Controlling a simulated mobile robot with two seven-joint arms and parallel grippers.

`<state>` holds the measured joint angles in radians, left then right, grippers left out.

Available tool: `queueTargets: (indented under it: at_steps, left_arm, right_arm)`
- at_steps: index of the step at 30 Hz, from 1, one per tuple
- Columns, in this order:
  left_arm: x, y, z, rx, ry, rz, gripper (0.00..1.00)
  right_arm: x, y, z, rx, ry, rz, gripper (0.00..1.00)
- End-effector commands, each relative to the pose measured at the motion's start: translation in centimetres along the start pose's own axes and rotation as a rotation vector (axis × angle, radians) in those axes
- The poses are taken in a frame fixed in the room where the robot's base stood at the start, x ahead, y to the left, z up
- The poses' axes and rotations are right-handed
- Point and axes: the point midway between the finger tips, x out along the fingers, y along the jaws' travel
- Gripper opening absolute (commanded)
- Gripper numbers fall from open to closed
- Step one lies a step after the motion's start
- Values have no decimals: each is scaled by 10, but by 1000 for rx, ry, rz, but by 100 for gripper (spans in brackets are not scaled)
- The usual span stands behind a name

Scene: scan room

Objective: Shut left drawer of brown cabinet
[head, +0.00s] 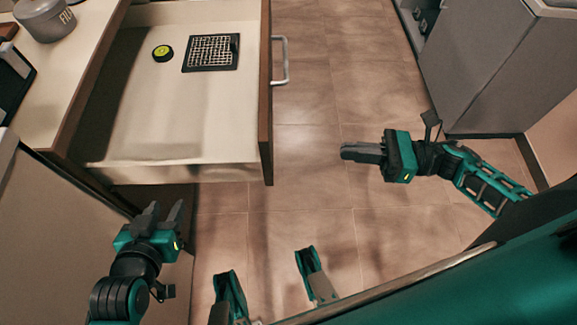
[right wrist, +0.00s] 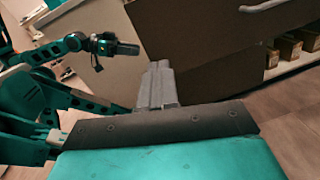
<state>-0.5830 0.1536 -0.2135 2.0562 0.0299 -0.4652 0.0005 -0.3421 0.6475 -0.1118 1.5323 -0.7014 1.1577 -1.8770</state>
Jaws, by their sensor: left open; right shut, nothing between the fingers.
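The left drawer (head: 210,125) of the brown cabinet stands pulled out in the head view, its white inside showing. Its brown front panel (head: 265,110) carries a metal handle (head: 283,60) and faces right. The brown front also shows in the right wrist view (right wrist: 200,45), with part of the handle (right wrist: 265,6). My right gripper (head: 345,152) is shut and empty, out in front of the panel to the right, apart from it. My left gripper (head: 160,215) is open and empty, below the drawer's near side in the picture.
A yellow-green round item (head: 162,53) and a black mesh-like item (head: 211,52) lie in the drawer. A grey pot (head: 45,18) stands on the countertop (head: 85,40). A grey cabinet (head: 475,60) stands at upper right. Tiled floor (head: 320,100) before the drawer is clear.

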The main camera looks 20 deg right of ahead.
Motion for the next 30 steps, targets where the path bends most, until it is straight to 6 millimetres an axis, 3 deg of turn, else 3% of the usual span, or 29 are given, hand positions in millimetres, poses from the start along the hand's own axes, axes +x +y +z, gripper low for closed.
queueTargets:
  at_steps: [4, 8, 24, 30]
  left_arm:
    - [3, 1, 5, 0, -3, 5, 43]
    - [1, 2, 5, -2, -6, 6, 43]
    - [-4, 3, 2, -7, -11, 6, 43]
    - [-4, 4, 1, -13, -10, 5, 43]
  right_arm:
    - [-13, 6, -10, -160, 41, 100, 0]
    - [-8, 9, -11, -196, 45, 125, 0]
    - [95, 21, -14, -193, 41, 122, 0]
    - [118, 24, -17, -191, 43, 122, 0]
